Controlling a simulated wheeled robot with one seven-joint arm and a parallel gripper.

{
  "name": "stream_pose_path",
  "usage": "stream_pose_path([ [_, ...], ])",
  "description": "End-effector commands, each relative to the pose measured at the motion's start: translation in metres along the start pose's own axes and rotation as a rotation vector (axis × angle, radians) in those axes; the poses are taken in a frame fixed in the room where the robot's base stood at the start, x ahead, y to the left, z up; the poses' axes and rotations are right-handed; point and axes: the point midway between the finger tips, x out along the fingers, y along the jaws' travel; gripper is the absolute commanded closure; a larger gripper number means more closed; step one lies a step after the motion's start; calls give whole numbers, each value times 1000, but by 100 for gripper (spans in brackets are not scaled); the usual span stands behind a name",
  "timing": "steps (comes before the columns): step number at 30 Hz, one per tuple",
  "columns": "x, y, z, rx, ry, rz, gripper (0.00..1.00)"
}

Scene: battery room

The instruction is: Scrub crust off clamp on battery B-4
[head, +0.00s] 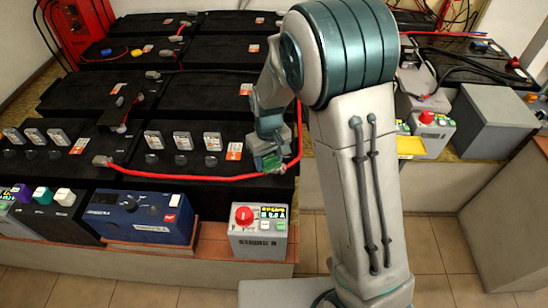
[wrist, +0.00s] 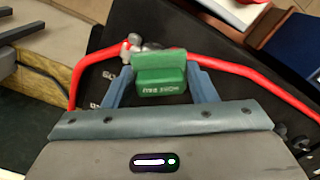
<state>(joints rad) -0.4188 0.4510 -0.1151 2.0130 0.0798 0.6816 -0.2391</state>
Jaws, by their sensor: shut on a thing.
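My gripper (head: 268,148) is low over the front right part of the black batteries (head: 215,193). In the wrist view my gripper (wrist: 159,80) is shut on a green block (wrist: 161,77) with white lettering; the block also shows in the head view (head: 271,163). Just beyond the block is a pale metallic clamp (wrist: 131,44) on a red cable (wrist: 88,67). The block partly covers this clamp, and I cannot tell whether they touch. The bristles, any crust and the battery label are not readable here.
The red cable (head: 190,178) runs along the front batteries. A blue charger box (head: 145,217) and a grey box with a red button (head: 258,230) stand in front. A yellow tray (head: 411,148) and a grey case (head: 506,120) are at right. Tiled floor is clear in front.

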Motion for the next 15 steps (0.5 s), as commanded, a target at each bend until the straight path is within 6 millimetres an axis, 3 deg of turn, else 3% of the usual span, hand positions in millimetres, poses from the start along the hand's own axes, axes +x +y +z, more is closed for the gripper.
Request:
stream_pose_path([
  [4,0,-7,-5,8,-1,0,73],
  [8,-24,-6,-6,10,3,0,73],
  [15,-45,-6,-5,12,0,0,73],
])
